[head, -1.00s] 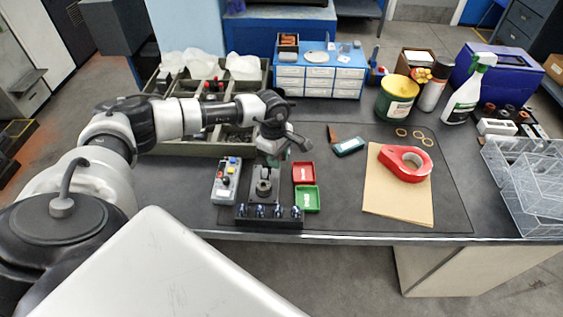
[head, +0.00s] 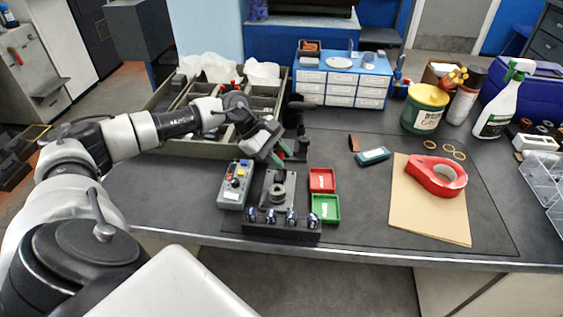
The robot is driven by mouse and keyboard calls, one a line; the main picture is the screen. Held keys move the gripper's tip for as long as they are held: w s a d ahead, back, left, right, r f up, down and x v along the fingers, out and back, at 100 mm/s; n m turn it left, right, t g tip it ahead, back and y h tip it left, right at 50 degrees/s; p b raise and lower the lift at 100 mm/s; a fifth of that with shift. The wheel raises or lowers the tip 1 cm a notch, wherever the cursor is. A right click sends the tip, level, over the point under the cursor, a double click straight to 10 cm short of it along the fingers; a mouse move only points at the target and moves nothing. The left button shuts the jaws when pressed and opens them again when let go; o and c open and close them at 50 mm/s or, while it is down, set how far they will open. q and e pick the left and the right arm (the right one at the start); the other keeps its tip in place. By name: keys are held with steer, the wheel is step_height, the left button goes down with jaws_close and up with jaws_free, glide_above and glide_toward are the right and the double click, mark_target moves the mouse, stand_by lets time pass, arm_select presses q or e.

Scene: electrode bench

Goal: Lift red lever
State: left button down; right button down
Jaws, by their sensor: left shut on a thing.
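A small dark bench press (head: 297,108) stands behind a row of blue-tipped pieces, its dark upright showing to the right of my left gripper. My left gripper (head: 276,152) is tilted down to the right above the press base (head: 279,190). It is shut at the press's lever, whose red part is almost wholly hidden by the fingers. Whether the lever is raised cannot be made out. My right gripper is not in view.
A grey control box (head: 235,184) stands left of the base. A red tray (head: 321,180) and a green tray (head: 325,208) lie to its right. A divided bin (head: 195,147) stands behind my arm.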

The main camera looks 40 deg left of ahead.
arm_select(q)
steer(key=shift+r, duration=0.1)
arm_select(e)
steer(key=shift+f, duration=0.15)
arm_select(q)
steer(key=c, duration=1.2)
jaws_free()
steer(key=shift+a, duration=0.1)
steer(key=b+v, duration=0.1)
steer(key=v, duration=0.9)
steer(key=shift+s+a+r, duration=0.1)
steer(key=shift+a+r, duration=0.1)
steer(key=shift+r, duration=0.05)
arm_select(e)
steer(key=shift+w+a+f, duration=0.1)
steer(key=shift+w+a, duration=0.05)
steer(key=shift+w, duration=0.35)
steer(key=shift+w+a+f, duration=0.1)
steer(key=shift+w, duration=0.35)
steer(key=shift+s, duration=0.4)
